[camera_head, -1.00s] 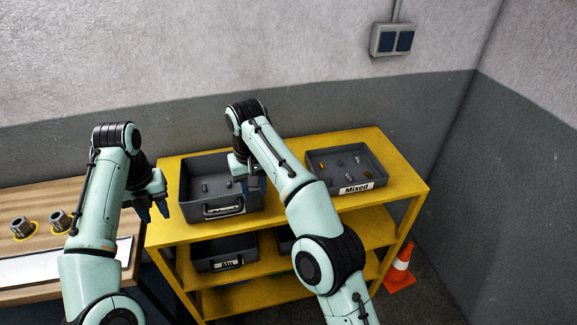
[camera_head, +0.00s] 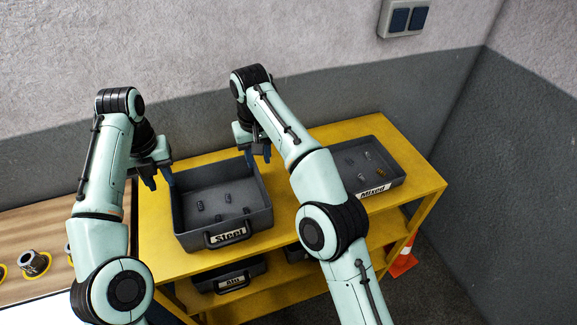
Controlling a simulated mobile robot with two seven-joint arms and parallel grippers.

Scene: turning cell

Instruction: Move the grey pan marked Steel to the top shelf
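The grey pan marked Steel (camera_head: 225,237) sits level on the yellow rack's top shelf (camera_head: 288,222), at its left end. Its label and handle face the front, and several small dark parts lie inside. My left gripper (camera_head: 159,178) is open, with its fingers apart near the pan's left far corner. My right gripper (camera_head: 258,156) is open near the right far corner, partly hidden by my forearm. Both look empty. I cannot tell whether any fingertip touches the pan.
A grey pan marked Mixed (camera_head: 397,178) stands on the same shelf to the right. A pan with a label (camera_head: 233,283) sits on the shelf below. A wooden table (camera_head: 40,227) with metal parts is at the left. An orange cone (camera_head: 404,262) stands at the right.

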